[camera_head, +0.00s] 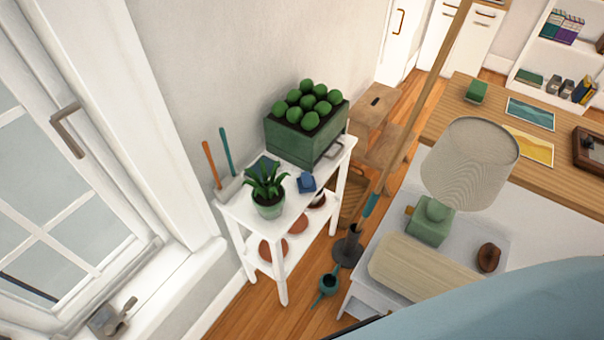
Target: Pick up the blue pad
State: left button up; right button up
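A small blue block-like object (307,182) lies on the top of the white shelf stand (238,216), right of a potted plant (268,200). I cannot tell which of these two is the blue pad. Neither of my grippers is in view.
A green planter (290,145) with round green plants stands at the back of the stand. Two tool handles (226,150) rise at its left. A lamp (470,160) and a white table (555,235) are at right.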

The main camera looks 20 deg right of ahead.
aim_at(306, 183)
jog(key=z, duration=0.8)
jog(key=i, duration=0.45)
jog(key=z, duration=0.8)
